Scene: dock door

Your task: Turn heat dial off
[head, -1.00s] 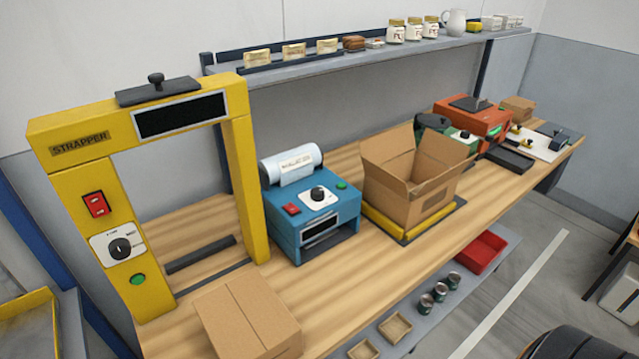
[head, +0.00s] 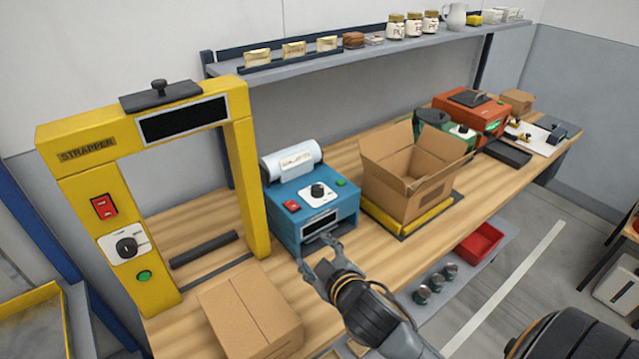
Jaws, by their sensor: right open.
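A blue machine (head: 285,218) with a white roll on top stands on the bench. It has a black dial (head: 318,190) on a white plate, a red switch and a green button. The yellow strapper frame (head: 252,190) at the left carries another black dial (head: 126,247) on a white plate. The dial labels are too small to read, so I cannot tell which is the heat dial. My right gripper (head: 318,254) is open and empty in front of the blue machine's lower front, apart from both dials. My left gripper is not in view.
A closed carton (head: 248,315) lies at the bench's front left. An open carton (head: 405,185) stands on a yellow platform right of the blue machine. Farther right are a green machine and an orange machine (head: 475,112). A shelf (head: 350,56) with jars runs behind.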

